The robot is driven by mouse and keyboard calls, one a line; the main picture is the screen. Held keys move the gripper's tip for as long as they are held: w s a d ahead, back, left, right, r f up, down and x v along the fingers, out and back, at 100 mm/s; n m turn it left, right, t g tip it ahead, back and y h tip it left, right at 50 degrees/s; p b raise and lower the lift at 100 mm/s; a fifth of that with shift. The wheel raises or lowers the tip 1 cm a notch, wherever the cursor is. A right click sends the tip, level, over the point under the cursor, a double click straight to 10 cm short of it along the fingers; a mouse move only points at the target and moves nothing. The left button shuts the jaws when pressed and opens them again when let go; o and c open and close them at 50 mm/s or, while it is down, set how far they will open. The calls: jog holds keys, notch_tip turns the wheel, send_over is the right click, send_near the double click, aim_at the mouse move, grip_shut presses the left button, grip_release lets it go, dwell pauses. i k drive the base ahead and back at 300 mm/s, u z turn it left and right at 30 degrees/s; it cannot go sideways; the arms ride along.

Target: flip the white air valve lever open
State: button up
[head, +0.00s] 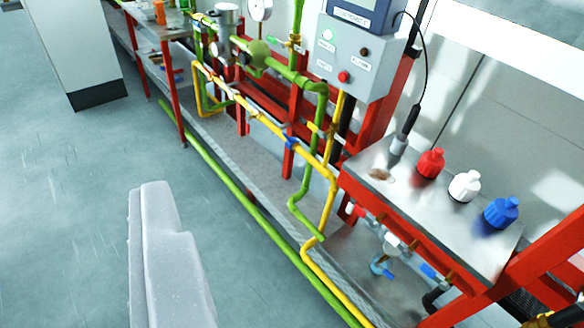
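A small white valve part (391,243), which looks like the white air valve lever, sits under the front edge of the steel bench at the lower right. It is small, and I cannot tell its exact angle. A red valve handle (356,210) is to its left and a blue one (430,271) to its right. My gripper (160,205) shows as a pale grey shape at the lower left, over the floor and well apart from the valves. Separate fingers cannot be made out, and nothing held is visible.
Red, white and blue bottles (464,186) stand on the steel bench top (410,190). Yellow pipes (262,118) and green pipes (320,120) run along the red frame. A grey control box (352,65) is above. The grey floor (60,220) at left is clear.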

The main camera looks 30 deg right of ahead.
aim_at(350, 206)
jog(key=u, duration=0.9)
jog(key=k, duration=1.3)
jog(key=z, duration=1.1)
jog(key=i, duration=1)
jog(key=u, duration=0.05)
